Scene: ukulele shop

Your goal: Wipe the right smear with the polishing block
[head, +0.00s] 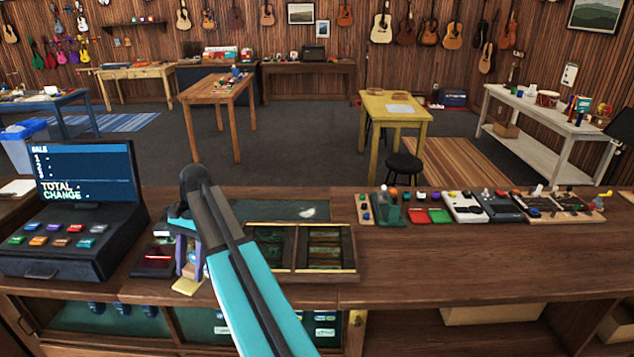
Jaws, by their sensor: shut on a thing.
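My gripper (187,262) points down over the front left of the counter, beside the cash register. It is shut on a small bluish block, taken as the polishing block (194,268), which is partly hidden by the fingers. A pale whitish smear (307,212) lies on the dark green glass panel of the counter top, right of my arm. My gripper is left of this smear and nearer the front edge. My arm crosses the left part of the glass, and no other smear is clearly visible.
A cash register (75,225) stands left of my gripper. A divided display tray (325,268) lies in front of the glass. A row of pedals and small parts (470,207) runs along the back right. The counter's right front (480,265) is clear.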

